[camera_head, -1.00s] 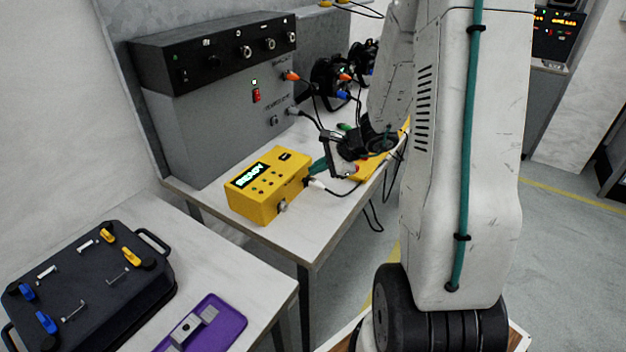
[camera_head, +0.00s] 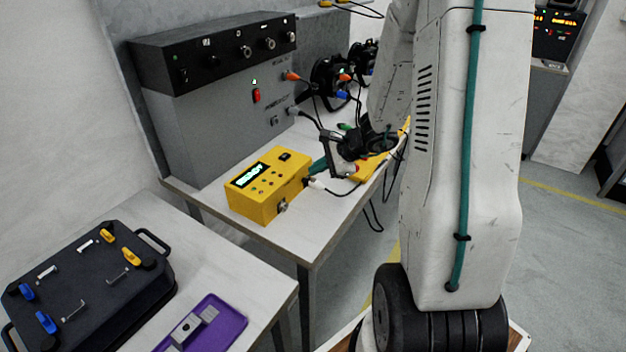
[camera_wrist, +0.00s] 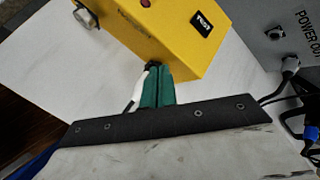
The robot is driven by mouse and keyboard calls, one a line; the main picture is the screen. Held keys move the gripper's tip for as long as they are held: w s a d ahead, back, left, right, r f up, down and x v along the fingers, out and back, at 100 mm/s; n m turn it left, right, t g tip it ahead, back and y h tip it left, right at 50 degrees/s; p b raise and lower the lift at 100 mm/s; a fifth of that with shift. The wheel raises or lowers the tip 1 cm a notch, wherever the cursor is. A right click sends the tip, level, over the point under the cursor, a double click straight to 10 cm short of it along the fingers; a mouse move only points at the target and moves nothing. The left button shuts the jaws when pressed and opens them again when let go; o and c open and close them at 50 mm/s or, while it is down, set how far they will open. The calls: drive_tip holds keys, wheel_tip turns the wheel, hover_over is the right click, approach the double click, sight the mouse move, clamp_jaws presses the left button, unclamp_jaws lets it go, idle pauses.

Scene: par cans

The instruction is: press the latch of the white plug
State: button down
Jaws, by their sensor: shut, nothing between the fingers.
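The white plug (camera_head: 317,184) sits at the right side of the yellow box (camera_head: 268,187), with a dark cable trailing from it to the right. In the wrist view the white plug (camera_wrist: 139,88) shows as a pale strip beside my green fingers, partly hidden by them. My gripper (camera_head: 317,165) is shut and empty, its green fingertips close to the yellow box's side and just above the plug. In the wrist view my gripper (camera_wrist: 153,70) reaches the box's lower edge. I cannot tell whether the fingertips touch the plug, and the latch cannot be made out.
A grey power unit (camera_head: 215,120) with cables stands behind the yellow box. Black par cans (camera_head: 330,78) stand farther back. A black case (camera_head: 85,285) and a purple tray (camera_head: 238,325) are on the nearer table. Bare tabletop (camera_head: 310,228) lies in front of the box.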

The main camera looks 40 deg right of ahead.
drive_tip(key=shift+f, duration=0.1)
idle(0.3)
drive_tip(key=shift+f, duration=0.3)
drive_tip(key=shift+f, duration=0.35)
idle(0.5)
idle(0.4)
drive_tip(key=shift+r, duration=0.75)
drive_tip(key=shift+r, duration=0.1)
drive_tip(key=shift+r, duration=2.45)
